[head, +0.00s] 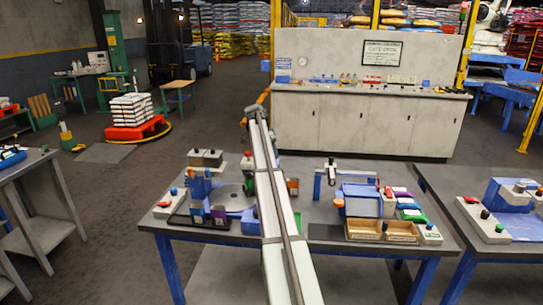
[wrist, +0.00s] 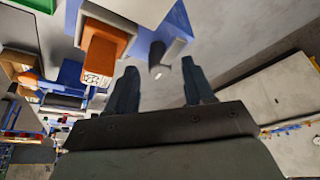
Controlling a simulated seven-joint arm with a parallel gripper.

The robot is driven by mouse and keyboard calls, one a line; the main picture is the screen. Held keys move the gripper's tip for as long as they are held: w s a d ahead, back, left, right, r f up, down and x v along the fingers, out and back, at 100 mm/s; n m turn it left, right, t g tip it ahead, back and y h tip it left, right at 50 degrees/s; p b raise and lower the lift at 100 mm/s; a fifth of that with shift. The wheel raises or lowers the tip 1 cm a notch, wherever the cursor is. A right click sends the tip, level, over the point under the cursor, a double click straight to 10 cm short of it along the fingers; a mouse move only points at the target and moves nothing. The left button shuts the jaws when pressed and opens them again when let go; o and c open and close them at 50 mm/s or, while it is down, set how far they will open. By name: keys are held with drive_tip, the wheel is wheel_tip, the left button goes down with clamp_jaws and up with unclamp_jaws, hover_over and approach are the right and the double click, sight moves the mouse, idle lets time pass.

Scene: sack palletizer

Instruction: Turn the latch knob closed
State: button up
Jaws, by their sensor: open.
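In the wrist view my gripper (wrist: 160,66) is open, with its two dark fingers apart and nothing held between them. A dark, knob-like cylinder (wrist: 156,54) with a pale mark at its end shows beyond the fingertips, between them in the picture and apart from them. It sits by a grey plate and a blue part. I cannot tell for sure that it is the latch knob, nor how it is turned. In the head view my long pale arm crosses the middle of the workbench (head: 325,245), and the fingers cannot be made out there.
An orange block (wrist: 101,52) with a printed face hangs close left of the fingers in the wrist view. In the head view, wooden bins (head: 364,229) and coloured blocks crowd the bench's right side. A grey round plate (head: 229,196) lies left of my arm. A grey cabinet (head: 345,125) stands behind.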

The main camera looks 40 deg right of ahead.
drive_tip(key=shift+x, duration=1.1)
drive_tip(key=shift+a, duration=0.1)
clamp_jaws()
